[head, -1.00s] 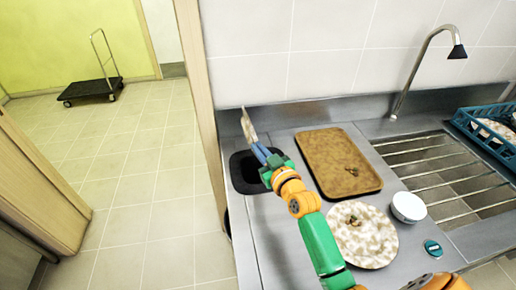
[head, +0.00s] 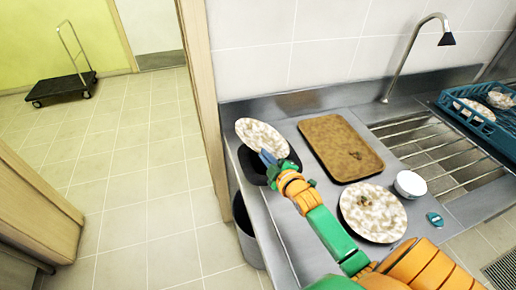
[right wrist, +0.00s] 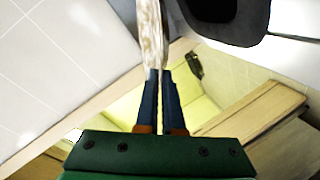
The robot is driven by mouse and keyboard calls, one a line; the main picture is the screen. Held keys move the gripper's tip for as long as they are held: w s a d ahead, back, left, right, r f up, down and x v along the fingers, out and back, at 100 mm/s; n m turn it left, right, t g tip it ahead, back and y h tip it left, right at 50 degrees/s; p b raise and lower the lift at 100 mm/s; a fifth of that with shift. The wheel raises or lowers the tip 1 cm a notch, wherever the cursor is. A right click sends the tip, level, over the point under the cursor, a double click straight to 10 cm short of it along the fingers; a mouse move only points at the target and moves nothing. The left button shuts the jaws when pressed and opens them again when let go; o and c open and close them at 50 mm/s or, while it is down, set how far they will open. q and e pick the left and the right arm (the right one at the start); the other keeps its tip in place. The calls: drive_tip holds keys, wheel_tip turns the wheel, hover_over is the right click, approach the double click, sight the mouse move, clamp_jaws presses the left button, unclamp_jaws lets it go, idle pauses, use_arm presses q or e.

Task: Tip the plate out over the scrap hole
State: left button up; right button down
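My right gripper (head: 266,157) is shut on the rim of a white plate with brown mottling (head: 262,136). The plate is over the far side of the black scrap hole (head: 254,172) in the steel counter and partly hides it. The plate's broad face shows in the head view, and I see no food on it. In the right wrist view the plate (right wrist: 151,32) shows nearly edge-on between the blue fingers (right wrist: 160,78), with the dark scrap hole (right wrist: 232,22) beside it. My left gripper is not in view.
A brown tray (head: 325,135) with scraps, a second mottled plate (head: 385,222) with scraps, a white bowl (head: 410,184) and a small teal item (head: 435,219) stand on the counter. A blue rack (head: 462,127) is right of the barred sink. A grey bin (head: 247,240) stands below.

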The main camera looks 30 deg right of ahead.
drive_tip(key=f+b, duration=0.1)
drive_tip(key=s+d+f+n+b, duration=0.1)
drive_tip(key=f+b, duration=0.1)
drive_tip(key=d+f+n+h+b, duration=0.1)
drive_tip(key=f, duration=0.1)
drive_tip(key=shift+s+d, duration=0.15)
drive_tip(key=shift+d, duration=0.05)
drive_tip(key=shift+w+a+f+n+g+h+b, duration=0.2)
drive_tip(key=shift+f+n+g+h+b, duration=0.15)
drive_tip(key=shift+f+n+b, duration=0.55)
drive_tip(key=shift+w+a+b, duration=0.15)
drive_tip(key=shift+a+b, duration=0.1)
drive_tip(key=shift+b, duration=0.05)
drive_tip(key=shift+s+d+r, duration=0.15)
drive_tip(key=shift+s+d, duration=0.05)
drive_tip(key=shift+d, duration=0.05)
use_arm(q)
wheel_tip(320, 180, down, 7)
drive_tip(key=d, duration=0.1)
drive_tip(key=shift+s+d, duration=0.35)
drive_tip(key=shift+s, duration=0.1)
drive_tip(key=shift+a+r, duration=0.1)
use_arm(e)
drive_tip(key=shift+a, duration=0.1)
